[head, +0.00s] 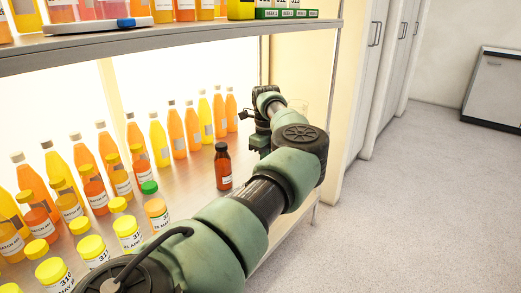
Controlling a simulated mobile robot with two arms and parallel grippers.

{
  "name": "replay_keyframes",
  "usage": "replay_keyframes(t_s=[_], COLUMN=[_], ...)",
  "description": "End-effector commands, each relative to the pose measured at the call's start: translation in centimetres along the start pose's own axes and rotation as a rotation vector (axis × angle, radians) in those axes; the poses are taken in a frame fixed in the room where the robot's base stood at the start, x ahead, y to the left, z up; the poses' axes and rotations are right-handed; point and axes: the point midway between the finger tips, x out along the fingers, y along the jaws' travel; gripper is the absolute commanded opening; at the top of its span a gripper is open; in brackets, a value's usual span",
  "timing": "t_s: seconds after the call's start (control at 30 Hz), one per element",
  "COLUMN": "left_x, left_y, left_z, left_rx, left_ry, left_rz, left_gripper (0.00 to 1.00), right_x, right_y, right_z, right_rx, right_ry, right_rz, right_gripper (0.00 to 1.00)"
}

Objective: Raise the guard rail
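I cannot pick out a guard rail with certainty. The upper shelf's grey front edge (190,43) runs across the top left, and my arm hides much of the lower shelf's front edge. My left arm comes in from the lower left and reaches along the lower shelf to its far right end. My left gripper (246,117) is small and dark there, partly hidden by the wrist, and I cannot tell whether it is open or holds anything. My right gripper is out of view.
Rows of orange and yellow bottles (160,142) fill the lower shelf (205,172). A dark red bottle (222,167) stands alone near my forearm. A blue and white object (97,25) lies on the upper shelf. White cabinets (370,75) stand right; the floor (430,200) is clear.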

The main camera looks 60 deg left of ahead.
Motion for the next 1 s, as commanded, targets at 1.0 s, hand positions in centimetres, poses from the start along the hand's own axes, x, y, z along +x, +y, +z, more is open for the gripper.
replay_keyframes(t_s=[1.0], left_x=[-0.5], left_y=[0.2], left_z=[1.3], left_rx=[-0.01], left_ry=[-0.013], left_rz=[0.0], left_gripper=[0.0], right_x=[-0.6], right_y=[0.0], right_z=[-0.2], right_rx=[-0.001], right_ry=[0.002], right_rz=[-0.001], right_gripper=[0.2])
